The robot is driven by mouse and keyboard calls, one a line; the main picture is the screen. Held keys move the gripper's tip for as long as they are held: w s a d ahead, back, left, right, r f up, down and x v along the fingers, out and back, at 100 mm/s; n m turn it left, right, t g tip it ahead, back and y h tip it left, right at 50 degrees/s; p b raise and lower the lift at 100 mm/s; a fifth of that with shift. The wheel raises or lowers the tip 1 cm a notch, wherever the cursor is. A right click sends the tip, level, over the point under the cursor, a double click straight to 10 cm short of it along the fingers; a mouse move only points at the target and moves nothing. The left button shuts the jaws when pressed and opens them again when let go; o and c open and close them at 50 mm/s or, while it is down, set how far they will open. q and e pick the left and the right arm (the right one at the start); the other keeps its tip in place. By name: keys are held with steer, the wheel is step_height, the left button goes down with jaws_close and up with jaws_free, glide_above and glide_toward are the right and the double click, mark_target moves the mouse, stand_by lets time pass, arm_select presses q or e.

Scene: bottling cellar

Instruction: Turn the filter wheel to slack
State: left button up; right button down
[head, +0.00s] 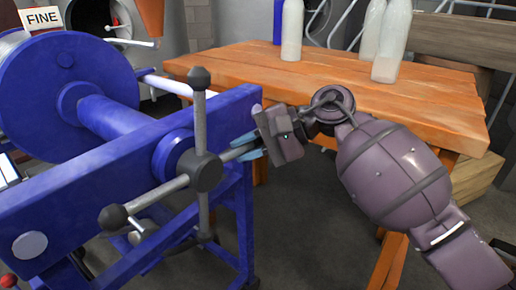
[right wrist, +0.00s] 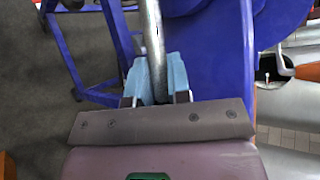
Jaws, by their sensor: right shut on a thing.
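The filter wheel (head: 206,172) is a dark hub with grey spokes ending in dark round knobs, on the side of a blue frame (head: 100,190). One spoke points up, one toward the lower left, one down, and one to the right. My right gripper (head: 246,148) has its light-blue fingers closed around the right-hand spoke near its outer end. In the right wrist view the grey spoke (right wrist: 153,45) runs between the two blue fingers (right wrist: 160,80). The knob of that spoke is hidden by the gripper. My left gripper is not in view.
A wooden table (head: 330,85) with several pale bottles (head: 390,45) stands behind my right arm. A blue drum (head: 60,90) with a sign reading FINE (head: 41,19) is at the left. Grey floor shows between the blue frame and the table.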

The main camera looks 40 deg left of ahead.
steer(key=shift+w+r+n+t+p, duration=0.2)
steer(key=shift+r+n+t+p, duration=0.1)
steer(key=shift+r+t, duration=0.5)
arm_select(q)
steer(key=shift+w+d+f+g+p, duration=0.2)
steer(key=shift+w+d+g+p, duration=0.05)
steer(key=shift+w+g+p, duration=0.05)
arm_select(e)
steer(key=shift+r+n+t+h, duration=0.3)
steer(key=shift+r+n+t, duration=0.15)
steer(key=shift+r, duration=0.45)
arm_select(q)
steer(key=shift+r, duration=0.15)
arm_select(e)
steer(key=c, duration=1.5)
jaws_free()
steer(key=o, duration=0.4)
steer(key=shift+w+a, duration=0.1)
steer(key=shift+a, duration=0.15)
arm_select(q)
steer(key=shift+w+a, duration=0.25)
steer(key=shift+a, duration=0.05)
arm_select(e)
steer(key=shift+f, duration=0.25)
